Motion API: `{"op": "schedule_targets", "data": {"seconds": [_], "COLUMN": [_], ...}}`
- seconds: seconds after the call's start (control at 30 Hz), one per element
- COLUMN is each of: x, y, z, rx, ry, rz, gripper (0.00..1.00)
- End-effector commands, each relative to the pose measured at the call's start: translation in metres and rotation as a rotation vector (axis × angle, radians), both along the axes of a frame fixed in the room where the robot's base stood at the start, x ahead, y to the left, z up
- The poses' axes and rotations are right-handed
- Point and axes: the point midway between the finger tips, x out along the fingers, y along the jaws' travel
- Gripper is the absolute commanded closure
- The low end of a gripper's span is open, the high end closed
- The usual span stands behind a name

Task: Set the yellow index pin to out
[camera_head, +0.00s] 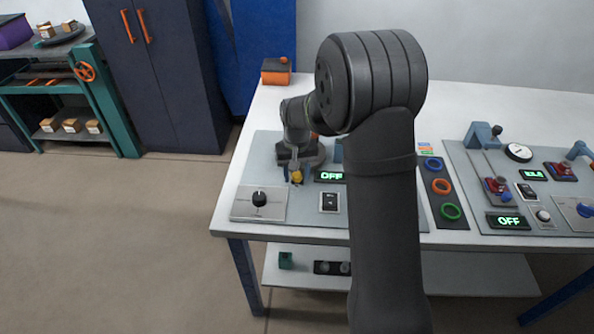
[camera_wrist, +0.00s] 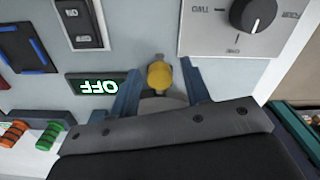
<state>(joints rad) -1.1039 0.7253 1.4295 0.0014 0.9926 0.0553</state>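The yellow index pin (camera_wrist: 160,74) has a round yellow knob and stands on the grey panel. In the head view the pin (camera_head: 297,177) shows just below my gripper (camera_head: 293,168). In the wrist view the two blue fingers of my gripper (camera_wrist: 159,84) stand either side of the knob, with a gap on both sides. My gripper is open and does not hold the pin. The pin's base is partly hidden by the knob and my gripper.
A green OFF display (camera_wrist: 95,87) lies beside the pin. A black rotary dial (camera_head: 259,199) and a rocker switch (camera_head: 329,202) sit nearby on the panel. Coloured rings (camera_head: 441,187) and a second control panel (camera_head: 471,160) are to the right.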

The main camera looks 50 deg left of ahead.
Motion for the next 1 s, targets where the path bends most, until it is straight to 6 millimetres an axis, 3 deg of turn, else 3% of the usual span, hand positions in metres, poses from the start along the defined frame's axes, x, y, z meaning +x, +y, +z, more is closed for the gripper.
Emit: {"op": "schedule_targets", "data": {"seconds": [0.3, 0.47, 1.0], "x": [0.001, 0.002, 0.002], "y": [0.001, 0.002, 0.002], "z": [0.001, 0.016, 0.14], "rx": [0.004, 0.006, 0.006], "ry": [-0.003, -0.005, -0.003], "rz": [0.0, 0.0, 0.0], "gripper": [0.52, 0.52, 0.52]}}
